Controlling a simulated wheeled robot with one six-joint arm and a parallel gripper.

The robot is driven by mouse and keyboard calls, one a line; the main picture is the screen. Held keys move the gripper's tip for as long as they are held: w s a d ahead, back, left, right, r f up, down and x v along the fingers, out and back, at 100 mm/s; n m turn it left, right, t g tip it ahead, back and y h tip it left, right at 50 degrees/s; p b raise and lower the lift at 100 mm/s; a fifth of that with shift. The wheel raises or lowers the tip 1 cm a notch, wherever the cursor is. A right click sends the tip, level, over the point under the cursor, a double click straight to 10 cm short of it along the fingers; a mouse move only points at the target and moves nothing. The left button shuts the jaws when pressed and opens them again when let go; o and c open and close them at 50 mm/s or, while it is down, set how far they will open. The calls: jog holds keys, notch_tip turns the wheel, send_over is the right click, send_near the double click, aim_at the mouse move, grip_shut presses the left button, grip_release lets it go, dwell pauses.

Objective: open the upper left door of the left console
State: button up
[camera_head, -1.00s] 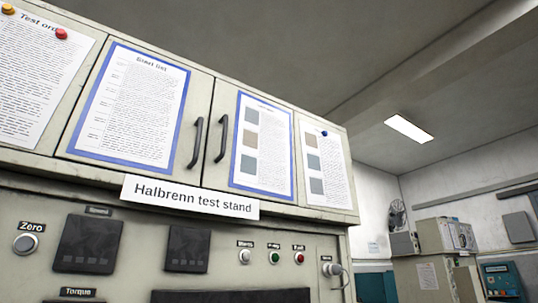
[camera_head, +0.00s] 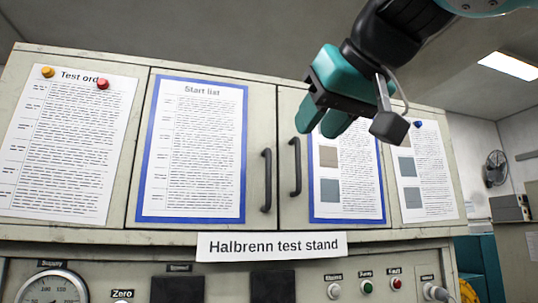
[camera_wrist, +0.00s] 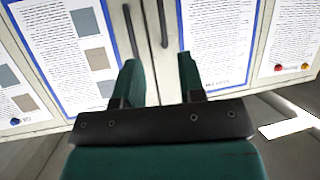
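The upper left door (camera_head: 258,110) of the pale green console is shut and carries a blue-bordered "Start list" sheet (camera_head: 195,140). Its dark vertical handle (camera_head: 267,180) is on its right edge, close to the other door's handle (camera_head: 295,167). My teal and black gripper (camera_head: 325,125) is above and to the right of both handles, in front of the right door's sheet. The wrist view looks upside down; there my gripper (camera_wrist: 161,75) has its two fingers apart with nothing between them. The left door's handle (camera_wrist: 162,22) and the right door's handle (camera_wrist: 132,30) show beyond the fingertips.
A sign "Halbrenn test stand" (camera_head: 271,246) sits below the doors, above a panel with a gauge (camera_head: 52,290), buttons (camera_head: 366,287) and dark displays. A "Test order" sheet (camera_head: 70,145) is pinned at the left. A fan (camera_head: 495,168) is on the far right wall.

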aim_at(270, 176)
jog(key=x, duration=0.5)
jog(key=r+p+x, duration=0.1)
jog(key=x, duration=0.5)
jog(key=p+x, duration=0.1)
jog(key=x, duration=0.4)
jog(key=shift+w+a+r, duration=0.1)
jog(key=shift+w+a, duration=0.2)
jog(key=shift+w, duration=0.2)
jog(key=shift+c, duration=0.4)
grip_shut()
